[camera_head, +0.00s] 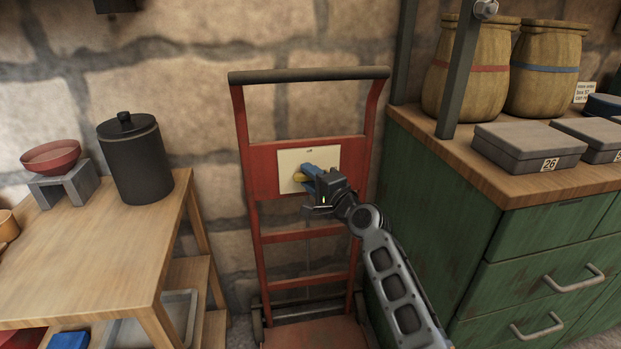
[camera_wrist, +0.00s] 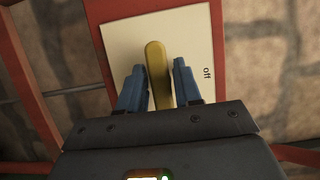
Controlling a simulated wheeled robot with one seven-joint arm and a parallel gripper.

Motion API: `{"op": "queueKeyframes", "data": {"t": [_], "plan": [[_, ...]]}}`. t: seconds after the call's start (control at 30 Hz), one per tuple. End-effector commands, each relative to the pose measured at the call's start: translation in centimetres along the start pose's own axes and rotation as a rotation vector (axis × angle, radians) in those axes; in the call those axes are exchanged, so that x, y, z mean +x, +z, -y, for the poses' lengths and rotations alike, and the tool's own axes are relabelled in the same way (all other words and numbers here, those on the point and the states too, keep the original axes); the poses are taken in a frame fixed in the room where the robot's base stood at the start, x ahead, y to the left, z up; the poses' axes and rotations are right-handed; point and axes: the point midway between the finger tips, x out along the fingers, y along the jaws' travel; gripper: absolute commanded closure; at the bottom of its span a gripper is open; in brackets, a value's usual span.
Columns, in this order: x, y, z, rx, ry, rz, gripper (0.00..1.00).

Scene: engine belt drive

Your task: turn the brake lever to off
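The brake lever (camera_wrist: 157,72) is a yellow bar with a rounded end, set on a cream plate (camera_wrist: 120,42) on a red hand truck (camera_head: 265,180). In the wrist view, the word "off" is printed on the plate to the right of the lever. My gripper (camera_wrist: 160,84) has its two blue fingers on either side of the lever, with a gap showing at each side. In the head view, my gripper (camera_head: 307,175) is in front of the plate, and only a small yellow part of the lever shows.
A wooden table (camera_head: 90,245) with a black canister (camera_head: 135,160) and a red bowl (camera_head: 51,156) stands at left. A green cabinet (camera_head: 440,200) with drawers, grey boxes (camera_head: 528,146) and barrels (camera_head: 470,75) stands at right, close to my arm. A stone wall is behind.

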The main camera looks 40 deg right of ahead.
Motion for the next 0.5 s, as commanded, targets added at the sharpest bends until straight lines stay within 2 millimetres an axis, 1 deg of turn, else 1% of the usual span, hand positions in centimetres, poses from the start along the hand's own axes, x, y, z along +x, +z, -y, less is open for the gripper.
{"op": "queueKeyframes", "data": {"t": [0.03,0.07,0.33,0.5], "plan": [[-0.01,0.0,0.0,0.0,0.0,0.0,0.71],[-0.01,0.0,0.0,0.0,0.0,0.0,0.74],[-0.02,0.0,-0.02,0.0,0.0,0.0,1.0],[-0.03,0.0,0.0,-0.003,0.002,0.0,1.0]]}}
